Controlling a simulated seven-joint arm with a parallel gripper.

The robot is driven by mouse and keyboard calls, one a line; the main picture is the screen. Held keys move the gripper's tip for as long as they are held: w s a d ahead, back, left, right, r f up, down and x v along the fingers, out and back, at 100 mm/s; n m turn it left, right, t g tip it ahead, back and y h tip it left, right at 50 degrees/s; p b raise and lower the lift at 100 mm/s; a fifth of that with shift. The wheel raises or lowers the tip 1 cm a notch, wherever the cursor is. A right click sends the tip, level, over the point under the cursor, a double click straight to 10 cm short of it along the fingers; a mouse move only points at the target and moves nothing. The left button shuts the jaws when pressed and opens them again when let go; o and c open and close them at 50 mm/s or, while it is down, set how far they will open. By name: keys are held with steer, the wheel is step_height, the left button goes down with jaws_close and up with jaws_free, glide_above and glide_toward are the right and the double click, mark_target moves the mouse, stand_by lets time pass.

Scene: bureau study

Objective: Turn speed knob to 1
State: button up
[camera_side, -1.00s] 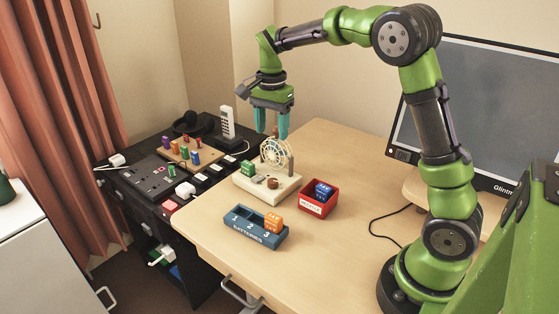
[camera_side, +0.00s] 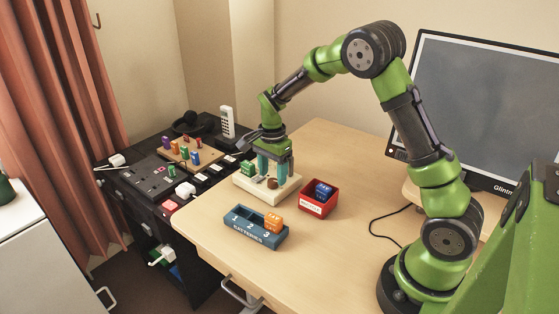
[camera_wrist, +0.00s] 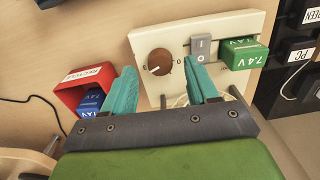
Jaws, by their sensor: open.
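The brown round speed knob (camera_wrist: 159,61) is on the cream board (camera_wrist: 225,27) in the wrist view. A short white pointer mark shows on its lower left part. Small marks sit beside it, too small to read surely. My gripper (camera_wrist: 158,68) is open, its two teal fingers appearing on either side of the knob, apart from it. In the side view my gripper (camera_side: 271,178) is low over the board (camera_side: 284,193), with the knob (camera_side: 272,183) close by the fingertips. The fan behind is mostly hidden by the fingers.
A grey switch (camera_wrist: 200,48) and a green 7.4V battery (camera_wrist: 243,52) are on the board. A red box (camera_side: 318,205) with a blue battery stands to the right. A blue battery tray (camera_side: 243,237) holds an orange battery (camera_side: 273,222).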

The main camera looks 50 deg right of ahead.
steer(key=shift+f, duration=1.05)
steer(key=c, duration=1)
steer(key=shift+c, duration=0.3)
steer(key=n, duration=1.3)
steer(key=shift+n, duration=0.3)
